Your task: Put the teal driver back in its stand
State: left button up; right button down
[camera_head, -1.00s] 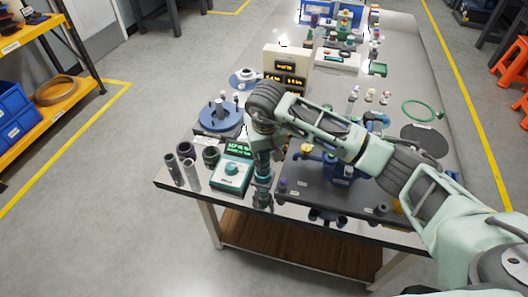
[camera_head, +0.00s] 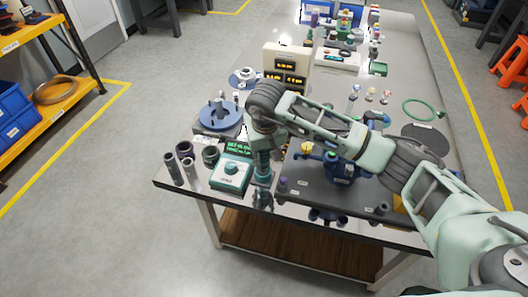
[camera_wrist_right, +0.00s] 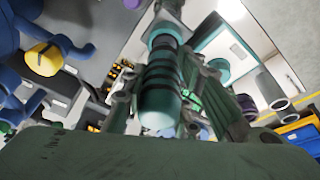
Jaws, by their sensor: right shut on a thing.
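The teal driver (camera_wrist_right: 162,85) is a banded cylinder between the fingers of my right gripper (camera_head: 263,160). In the wrist view the fingers press on it from both sides. In the head view the driver (camera_head: 263,175) hangs roughly upright over the table's front part, just right of a teal box. A small dark shape (camera_head: 262,197) lies directly under it, probably the stand. I cannot tell whether the driver's lower end is in it, touching it or just above. My left gripper is not in view.
The teal box with a knob (camera_head: 231,172) stands close on the left, with dark and grey cylinders (camera_head: 173,168) beyond it. A dark mat (camera_head: 320,195) with a blue fixture (camera_head: 342,170) lies on the right. The table's front edge is near.

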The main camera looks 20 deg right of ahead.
dwell(0.5)
jog(key=c, duration=1.4)
grip_release()
jog(key=shift+o, duration=0.5)
jog(key=shift+f, duration=0.1)
notch_tip(320, 180, up, 9)
jog(key=p, duration=0.4)
jog(key=shift+a, duration=0.1)
